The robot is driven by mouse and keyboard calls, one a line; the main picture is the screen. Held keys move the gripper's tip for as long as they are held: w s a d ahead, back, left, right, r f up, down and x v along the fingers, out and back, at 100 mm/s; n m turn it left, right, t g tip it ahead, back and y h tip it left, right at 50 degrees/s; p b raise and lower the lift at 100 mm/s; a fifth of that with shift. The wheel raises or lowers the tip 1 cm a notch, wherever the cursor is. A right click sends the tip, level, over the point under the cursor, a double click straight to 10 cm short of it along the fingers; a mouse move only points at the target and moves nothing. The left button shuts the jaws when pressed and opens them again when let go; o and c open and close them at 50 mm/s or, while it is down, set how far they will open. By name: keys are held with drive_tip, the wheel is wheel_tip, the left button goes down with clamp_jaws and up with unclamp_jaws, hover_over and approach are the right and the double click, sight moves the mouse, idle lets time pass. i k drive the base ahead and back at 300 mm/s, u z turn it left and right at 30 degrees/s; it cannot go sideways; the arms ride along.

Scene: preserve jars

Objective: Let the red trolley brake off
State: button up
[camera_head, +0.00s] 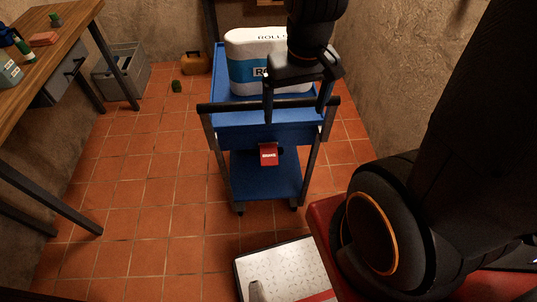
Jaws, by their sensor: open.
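A blue trolley (265,190) with a dark push handle (225,106) stands in the middle of the camera_head view. A red brake piece (268,154) with a white label sits at the trolley's near side, below the top tray and above the lower shelf. My gripper (296,112) is open, pointing down at the handle's height in the picture, above and a little right of the red brake. Nothing shows between its fingers but the trolley behind. It looks apart from the brake.
A large white and blue roll pack (250,75) stands on the trolley's top tray. A wooden workbench (50,70) is on the left, with a grey crate (121,72) behind it. A wall closes the right side. Tiled floor (150,200) left of the trolley is clear.

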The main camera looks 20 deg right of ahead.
sight(270, 156)
drive_tip(key=z, duration=1.7)
drive_tip(key=k, duration=2.25)
drive_tip(key=u, duration=1.8)
